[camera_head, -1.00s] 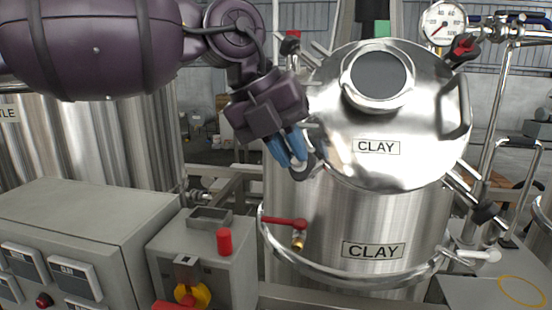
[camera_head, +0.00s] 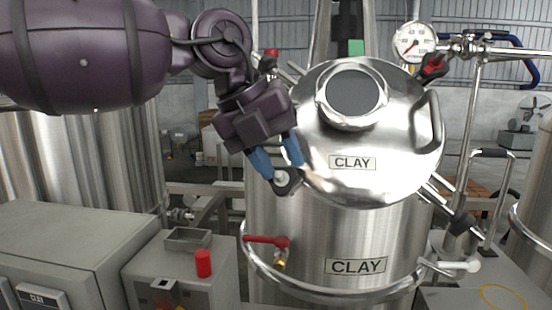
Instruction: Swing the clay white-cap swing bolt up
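The clay tank (camera_head: 335,235) stands in the middle with its domed lid (camera_head: 395,150) down; both carry CLAY labels. The white-cap swing bolt (camera_head: 286,181) shows as a dark round knob with a pale centre at the lid's lower left edge; its rod is mostly hidden. My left gripper (camera_head: 282,171) points down at it from the upper left. Its two blue fingers are spread apart, one on each side of the knob; whether they touch it I cannot tell. My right gripper is not in view.
A red-handled valve (camera_head: 266,240) sits below the bolt. A black-knobbed bolt (camera_head: 462,223) and a white handle (camera_head: 460,267) are at the tank's right. A pressure gauge (camera_head: 413,43) stands above. A grey control cabinet (camera_head: 70,245) and a box with a red button (camera_head: 203,263) fill the lower left.

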